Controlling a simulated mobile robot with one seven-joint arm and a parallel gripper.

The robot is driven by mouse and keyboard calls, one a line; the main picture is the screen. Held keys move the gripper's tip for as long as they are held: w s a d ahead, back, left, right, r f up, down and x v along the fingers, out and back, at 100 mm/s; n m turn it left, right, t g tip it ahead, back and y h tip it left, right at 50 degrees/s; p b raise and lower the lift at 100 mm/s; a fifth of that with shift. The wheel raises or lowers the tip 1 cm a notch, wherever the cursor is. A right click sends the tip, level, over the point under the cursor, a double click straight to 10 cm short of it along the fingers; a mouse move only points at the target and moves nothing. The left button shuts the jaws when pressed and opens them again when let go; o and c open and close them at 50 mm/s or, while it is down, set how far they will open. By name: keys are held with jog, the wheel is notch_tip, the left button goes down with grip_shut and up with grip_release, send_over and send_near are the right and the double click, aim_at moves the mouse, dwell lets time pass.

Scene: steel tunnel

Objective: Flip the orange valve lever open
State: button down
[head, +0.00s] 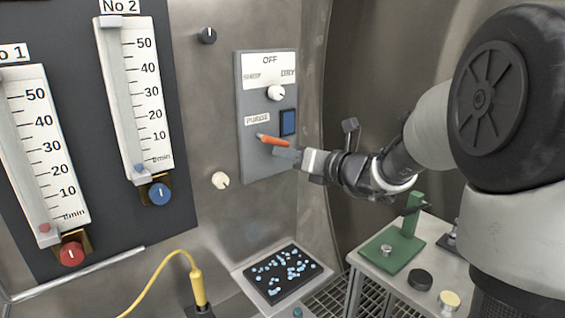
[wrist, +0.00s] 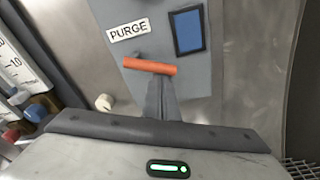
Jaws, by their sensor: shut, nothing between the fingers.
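The orange valve lever (head: 272,139) is on the grey wall panel (head: 266,170), below the PURGE label and the blue square. In the wrist view the orange lever (wrist: 150,67) lies nearly crosswise just beyond my fingertips. My gripper (head: 289,155) reaches in from the right, with its tips at the lever's right part. In the wrist view my gripper (wrist: 160,85) has its fingers together, with nothing between them. I cannot tell whether the tips touch the lever.
Two flow gauges with a red knob (head: 71,253) and a blue knob (head: 159,193) stand at left. A white knob (head: 221,180) sits left of the panel. Below are a black tray (head: 283,274) of blue bits, a yellow cable (head: 160,262) and a bench with a green stand (head: 395,251).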

jog(key=shift+w+d+r+n+h+b, duration=0.2)
jog(key=shift+r+n+b, duration=0.25)
jog(key=shift+n+b, duration=0.6)
jog(key=shift+w+d+r+n+h+b, duration=0.1)
jog(key=shift+d+r+n+h+b, duration=0.2)
jog(key=shift+n+b, duration=0.75)
jog(key=shift+r, duration=0.2)
jog(key=shift+f, duration=0.15)
